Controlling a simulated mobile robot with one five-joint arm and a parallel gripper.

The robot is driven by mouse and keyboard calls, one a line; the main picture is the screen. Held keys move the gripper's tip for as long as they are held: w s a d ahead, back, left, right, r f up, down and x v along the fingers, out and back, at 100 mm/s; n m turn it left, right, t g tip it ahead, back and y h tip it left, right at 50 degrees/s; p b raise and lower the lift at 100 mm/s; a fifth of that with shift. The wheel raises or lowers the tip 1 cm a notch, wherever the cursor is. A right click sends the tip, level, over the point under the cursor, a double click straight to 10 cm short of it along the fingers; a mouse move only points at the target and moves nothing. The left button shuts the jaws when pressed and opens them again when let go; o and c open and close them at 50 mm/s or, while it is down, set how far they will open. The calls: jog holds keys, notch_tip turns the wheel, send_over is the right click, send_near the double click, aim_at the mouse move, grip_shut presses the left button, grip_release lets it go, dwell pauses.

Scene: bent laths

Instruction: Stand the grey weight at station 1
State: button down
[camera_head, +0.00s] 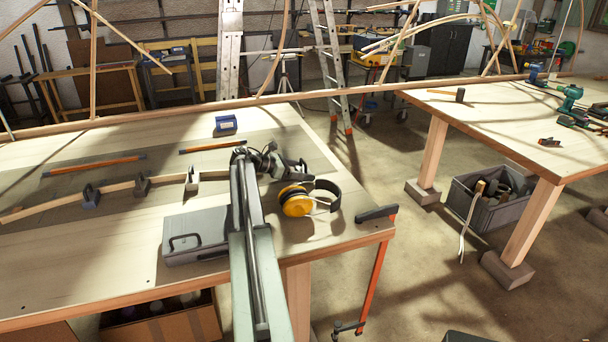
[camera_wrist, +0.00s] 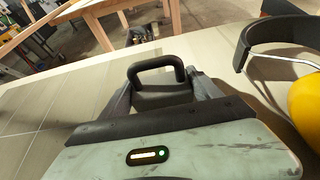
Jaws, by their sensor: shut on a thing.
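My gripper (camera_head: 288,166) is over the right part of the near table, just beyond the earmuffs. In the wrist view its two grey fingers (camera_wrist: 163,95) are shut on the grey weight (camera_wrist: 162,98), whose dark looped handle stands up between them. The lower part of the weight is hidden by my gripper, and I cannot tell whether it touches the table. A pale bent lath (camera_head: 115,187) lies on the table to the left, with a dark blue block (camera_head: 91,196), a dark grey block (camera_head: 141,185) and a whitish block (camera_head: 191,178) along it. No station number is readable.
Yellow and black earmuffs (camera_head: 298,202) lie close beside my gripper, also at the right of the wrist view (camera_wrist: 304,105). A grey case (camera_head: 192,238) stands left of my arm. An orange clamp (camera_head: 375,265) hangs at the corner.

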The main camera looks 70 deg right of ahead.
jog(key=shift+f, duration=0.1)
jog(key=c, duration=0.6)
grip_release()
jog(key=shift+f, duration=0.1)
jog(key=o, duration=0.5)
jog(key=shift+c, duration=0.2)
